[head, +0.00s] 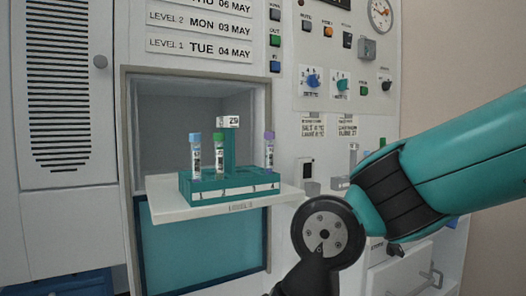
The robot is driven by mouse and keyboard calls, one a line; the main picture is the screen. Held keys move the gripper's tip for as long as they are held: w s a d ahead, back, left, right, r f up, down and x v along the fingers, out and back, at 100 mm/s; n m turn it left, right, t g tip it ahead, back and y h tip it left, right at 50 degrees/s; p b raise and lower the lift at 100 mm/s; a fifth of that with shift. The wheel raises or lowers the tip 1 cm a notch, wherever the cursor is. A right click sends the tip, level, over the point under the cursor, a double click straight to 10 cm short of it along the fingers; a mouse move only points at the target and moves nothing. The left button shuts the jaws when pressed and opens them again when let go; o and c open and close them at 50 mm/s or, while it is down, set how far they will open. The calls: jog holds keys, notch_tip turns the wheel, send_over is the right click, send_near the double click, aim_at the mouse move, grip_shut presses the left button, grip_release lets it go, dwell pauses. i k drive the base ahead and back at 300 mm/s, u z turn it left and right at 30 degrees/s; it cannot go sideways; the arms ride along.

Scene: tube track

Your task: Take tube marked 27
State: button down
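A teal rack (200,193) sits on a pale shelf (170,209) that sticks out of an opening in the wall panel. Three tubes stand upright in the rack: a blue-capped tube (195,158), a green-capped tube (219,154) and, at the right end, a purple-capped tube (269,151). Their labels are too small to read, so I cannot tell which is marked 27. A small tag (229,122) on the rack's upright seems to read 29. My teal and black arm reaches in from the right, in front of the panel. My gripper is not in view.
The shelf front reads LEVEL 3. A dark recess (165,130) lies behind the rack, with side walls close by. Knobs and buttons (312,80) cover the panel at the right. A vented door (100,120) stands at the left. Space in front of the shelf looks clear.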

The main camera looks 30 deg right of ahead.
aim_at(218, 138)
jog(key=z, duration=2.65)
jog(key=k, duration=0.95)
jog(key=u, duration=1.55)
jog(key=i, duration=0.5)
jog(key=z, duration=0.05)
